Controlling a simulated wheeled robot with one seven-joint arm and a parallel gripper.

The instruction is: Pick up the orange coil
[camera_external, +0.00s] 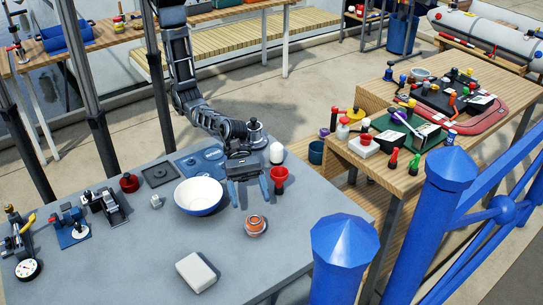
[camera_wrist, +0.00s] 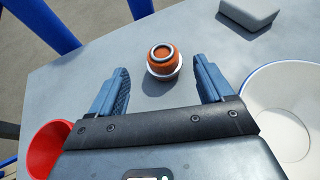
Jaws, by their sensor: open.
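The orange coil (camera_external: 255,224) sits on the grey table, in front of the blue-rimmed bowl and to its right. My gripper (camera_external: 250,194) is above the table behind the coil. In the wrist view its blue fingers (camera_wrist: 160,76) are wide apart with nothing between them.
A white bowl (camera_external: 199,197) stands left of my gripper, and a red funnel-like cup (camera_external: 278,178) stands close on its right. A pale block (camera_external: 196,271) lies nearer the front. Blue railing posts (camera_external: 345,250) rise at the right. The table around the coil is clear.

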